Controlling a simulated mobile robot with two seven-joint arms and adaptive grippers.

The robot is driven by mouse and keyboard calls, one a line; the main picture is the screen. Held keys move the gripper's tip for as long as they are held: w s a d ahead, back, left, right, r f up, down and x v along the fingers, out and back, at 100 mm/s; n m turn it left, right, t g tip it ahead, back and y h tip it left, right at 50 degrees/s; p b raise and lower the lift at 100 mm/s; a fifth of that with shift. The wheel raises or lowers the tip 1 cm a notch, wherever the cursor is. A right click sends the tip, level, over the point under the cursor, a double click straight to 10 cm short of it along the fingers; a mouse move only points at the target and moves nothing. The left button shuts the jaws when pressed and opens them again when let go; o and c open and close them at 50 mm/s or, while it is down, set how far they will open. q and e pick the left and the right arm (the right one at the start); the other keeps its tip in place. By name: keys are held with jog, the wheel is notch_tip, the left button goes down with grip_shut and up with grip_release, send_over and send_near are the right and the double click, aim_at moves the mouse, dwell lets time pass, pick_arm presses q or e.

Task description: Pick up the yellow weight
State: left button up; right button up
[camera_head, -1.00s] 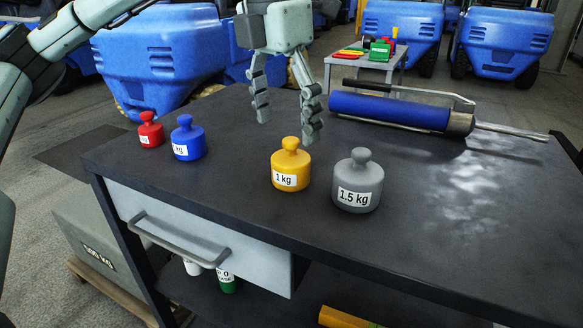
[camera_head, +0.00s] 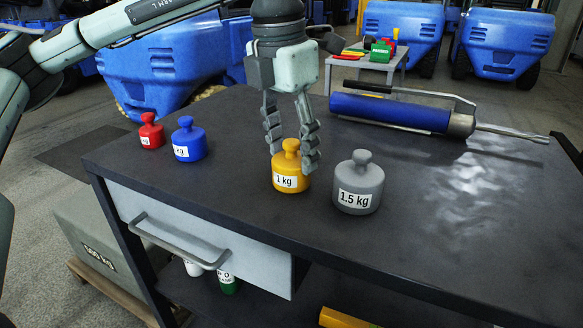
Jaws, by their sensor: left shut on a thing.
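The yellow weight (camera_head: 290,183), labelled 1 kg, stands upright on the dark tabletop (camera_head: 420,240), between the blue and grey weights. My left gripper (camera_head: 291,160) reaches down from above, with its two fingers on either side of the yellow weight's knob. It is shut on the knob. The weight's base appears to rest on the table. My right gripper is not in view.
The grey 1.5 kg weight (camera_head: 358,190) stands close on the right. The blue weight (camera_head: 188,143) and red weight (camera_head: 151,134) stand on the left. A blue cylindrical tool (camera_head: 390,110) lies behind. The front right tabletop is clear.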

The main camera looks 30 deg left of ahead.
pick_arm(q)
grip_shut()
jog(key=shift+r, duration=0.1)
jog(key=shift+r, duration=0.1)
